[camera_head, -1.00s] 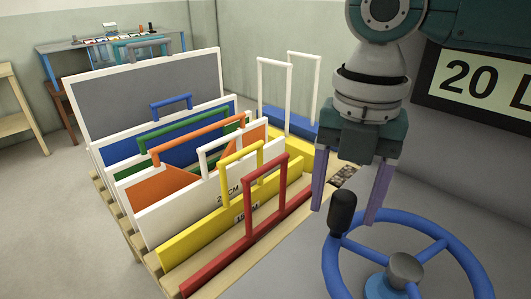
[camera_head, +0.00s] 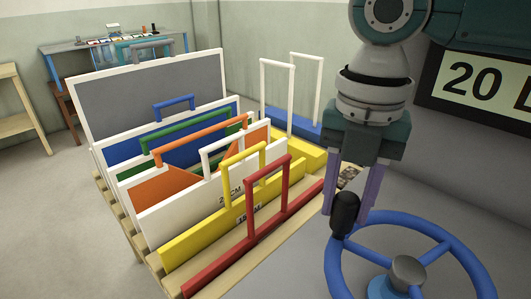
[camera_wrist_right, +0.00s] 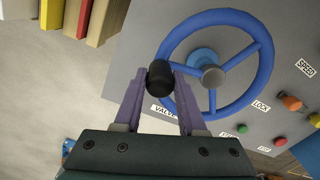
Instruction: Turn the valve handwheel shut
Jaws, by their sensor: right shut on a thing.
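The blue valve handwheel (camera_head: 437,225) is at the lower right of the head view, with a grey hub (camera_head: 408,270) and a black knob (camera_head: 345,212) standing on its left rim. In the wrist view the whole wheel (camera_wrist_right: 262,75) shows, with the black knob (camera_wrist_right: 160,78) at its lower left rim. My right gripper (camera_head: 357,212) comes down from above, its purple fingers shut on the black knob. In the wrist view the fingertips (camera_wrist_right: 160,76) sit on either side of the knob. My left gripper is in neither current view.
A rack of boards with coloured handles, including a red one (camera_head: 250,230), stands left of the wheel. A "20" sign (camera_head: 480,82) is on the right. The panel has a "VALVE" label (camera_wrist_right: 163,112), an orange knob (camera_wrist_right: 292,103) and several buttons. Floor at left is clear.

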